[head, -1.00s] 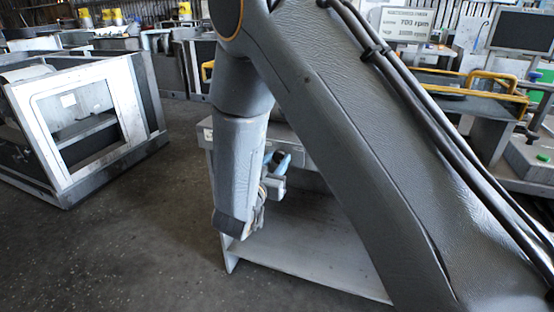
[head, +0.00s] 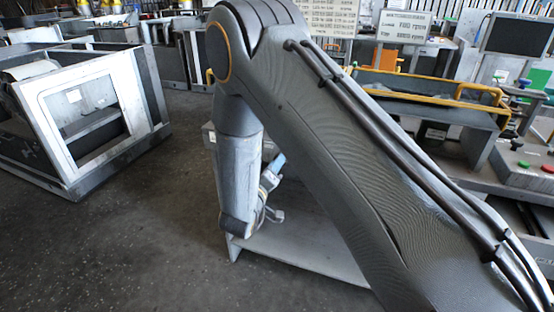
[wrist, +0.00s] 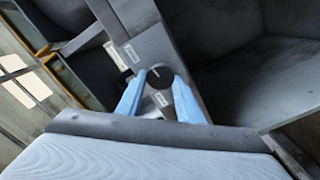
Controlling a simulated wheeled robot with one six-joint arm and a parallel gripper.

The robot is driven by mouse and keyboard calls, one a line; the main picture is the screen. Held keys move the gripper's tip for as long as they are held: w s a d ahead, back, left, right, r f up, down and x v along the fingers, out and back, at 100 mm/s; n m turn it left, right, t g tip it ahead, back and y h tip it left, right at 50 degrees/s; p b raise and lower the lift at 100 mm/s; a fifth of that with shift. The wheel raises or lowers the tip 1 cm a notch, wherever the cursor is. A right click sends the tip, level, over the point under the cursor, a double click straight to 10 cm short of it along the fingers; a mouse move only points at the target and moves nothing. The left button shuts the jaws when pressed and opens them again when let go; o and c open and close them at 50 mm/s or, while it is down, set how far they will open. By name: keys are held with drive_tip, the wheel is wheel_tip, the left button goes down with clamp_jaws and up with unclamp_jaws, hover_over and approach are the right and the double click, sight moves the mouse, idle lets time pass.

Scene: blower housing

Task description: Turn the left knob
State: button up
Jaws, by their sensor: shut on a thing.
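A round black knob (wrist: 160,76) with a pale pointer line sits on a grey panel (wrist: 152,48) in the wrist view. My gripper (wrist: 158,82) has its two blue fingers shut on the knob, one on each side. In the head view my gripper (head: 276,168) shows only in part beside my forearm, and the knob is hidden there. A small dark shape (wrist: 127,75) shows just left of the left finger; I cannot tell if it is another knob.
White labels (wrist: 131,53) are on the panel. A grey bench with a low shelf (head: 300,245) stands around my gripper in the head view. A metal-framed cabinet (head: 85,115) stands on the left. Open dark floor (head: 130,240) lies between them. A yellow-railed bench (head: 440,100) is at right.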

drive_tip(key=n+p, duration=0.3)
drive_tip(key=n, duration=0.7)
drive_tip(key=shift+f+p, duration=0.2)
drive_tip(key=shift+p, duration=0.2)
drive_tip(key=shift+n, duration=0.5)
drive_tip(key=o, duration=1.1)
drive_tip(key=shift+c, duration=0.2)
drive_tip(key=b+v, duration=0.1)
drive_tip(key=v, duration=0.7)
drive_tip(key=shift+w, duration=0.15)
